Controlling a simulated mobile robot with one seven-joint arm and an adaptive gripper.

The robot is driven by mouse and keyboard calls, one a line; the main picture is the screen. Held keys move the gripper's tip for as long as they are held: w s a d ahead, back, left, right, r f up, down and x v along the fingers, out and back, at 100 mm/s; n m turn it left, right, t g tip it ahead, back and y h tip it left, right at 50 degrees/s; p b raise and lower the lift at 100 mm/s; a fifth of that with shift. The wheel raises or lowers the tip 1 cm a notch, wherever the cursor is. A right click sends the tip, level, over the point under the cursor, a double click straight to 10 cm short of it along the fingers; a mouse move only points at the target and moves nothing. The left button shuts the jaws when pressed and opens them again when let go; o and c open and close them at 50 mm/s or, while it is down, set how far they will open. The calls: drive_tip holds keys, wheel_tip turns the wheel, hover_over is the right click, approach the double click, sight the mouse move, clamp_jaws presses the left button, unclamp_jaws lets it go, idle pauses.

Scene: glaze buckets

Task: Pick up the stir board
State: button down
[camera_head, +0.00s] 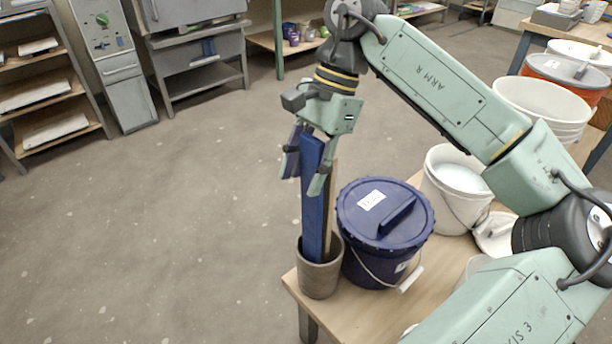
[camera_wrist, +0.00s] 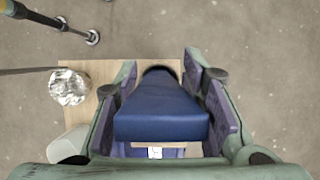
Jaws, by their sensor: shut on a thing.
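The stir board is a long dark blue board (camera_head: 313,205), standing nearly upright in a grey-brown pot (camera_head: 319,278) at the table's corner. Its lower end is hidden inside the pot. My gripper (camera_head: 306,172) is shut on the board's upper part, with a finger on each side. In the wrist view, the blue board (camera_wrist: 162,108) fills the space between the purple-padded fingers of my gripper (camera_wrist: 165,95). A thin tan wooden strip (camera_head: 331,205) stands close beside the board in the pot.
A lidded dark blue bucket (camera_head: 372,264) stands just right of the pot. A white bucket (camera_head: 447,210) is behind it on the wooden table (camera_head: 447,270). My arm passes over the table's right side. Open floor (camera_head: 170,230) lies left of the table.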

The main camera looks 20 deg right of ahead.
wheel_tip(320, 180, up, 15)
drive_tip(key=p, duration=0.9)
drive_tip(key=s+a+b, duration=0.1)
drive_tip(key=s+a, duration=0.2)
drive_tip(key=a, duration=0.5)
drive_tip(key=s+a+b, duration=0.2)
drive_tip(key=s+a, duration=0.1)
drive_tip(key=a, duration=0.6)
drive_tip(key=shift+f, duration=0.1)
